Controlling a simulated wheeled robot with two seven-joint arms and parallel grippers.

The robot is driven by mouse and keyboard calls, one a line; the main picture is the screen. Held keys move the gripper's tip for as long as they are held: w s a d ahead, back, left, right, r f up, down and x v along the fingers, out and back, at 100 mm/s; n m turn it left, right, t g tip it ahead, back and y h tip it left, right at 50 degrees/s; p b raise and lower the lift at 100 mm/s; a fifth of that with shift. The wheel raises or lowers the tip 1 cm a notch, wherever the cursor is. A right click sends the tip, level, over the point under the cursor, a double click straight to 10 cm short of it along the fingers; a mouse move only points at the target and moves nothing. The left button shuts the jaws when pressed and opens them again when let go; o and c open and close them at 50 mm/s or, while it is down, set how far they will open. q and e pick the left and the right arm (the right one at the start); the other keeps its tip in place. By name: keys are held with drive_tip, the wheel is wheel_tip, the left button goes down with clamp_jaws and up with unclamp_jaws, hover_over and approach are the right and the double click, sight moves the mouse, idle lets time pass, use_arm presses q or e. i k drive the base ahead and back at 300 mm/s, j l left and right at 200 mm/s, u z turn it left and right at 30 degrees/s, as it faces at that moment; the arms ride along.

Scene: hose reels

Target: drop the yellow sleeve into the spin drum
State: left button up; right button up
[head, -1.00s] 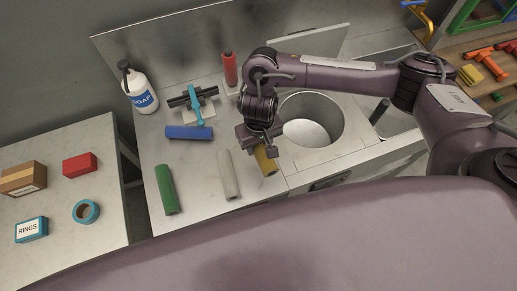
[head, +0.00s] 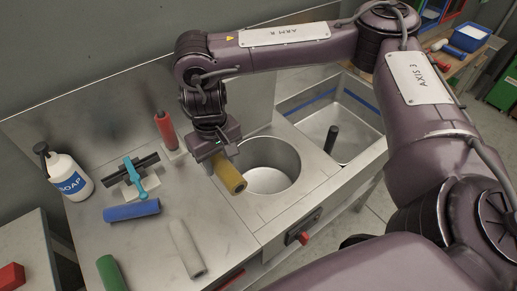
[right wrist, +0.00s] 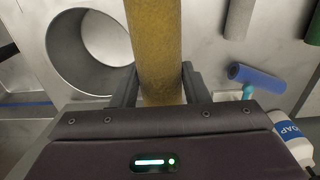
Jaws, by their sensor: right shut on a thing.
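The yellow sleeve (head: 229,173) is a short tube gripped in my right gripper (head: 217,157). The jaws are shut on its near end in the right wrist view, where the sleeve (right wrist: 158,50) sticks out between the two fingers. In the head view it is held beside the left rim of the spin drum and looks raised above the counter. The spin drum (head: 268,178) is a round open metal well in the counter, and it looks empty. It also shows in the right wrist view (right wrist: 88,48), left of the sleeve. My left gripper is out of view.
A blue sleeve (head: 131,210), a white sleeve (head: 187,249) and a green sleeve (head: 111,273) lie left on the counter. A soap bottle (head: 69,176) is far left. A sink (head: 330,115) lies right of the drum.

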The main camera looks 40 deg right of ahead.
sight(265, 179)
drive_tip(key=z, duration=1.05)
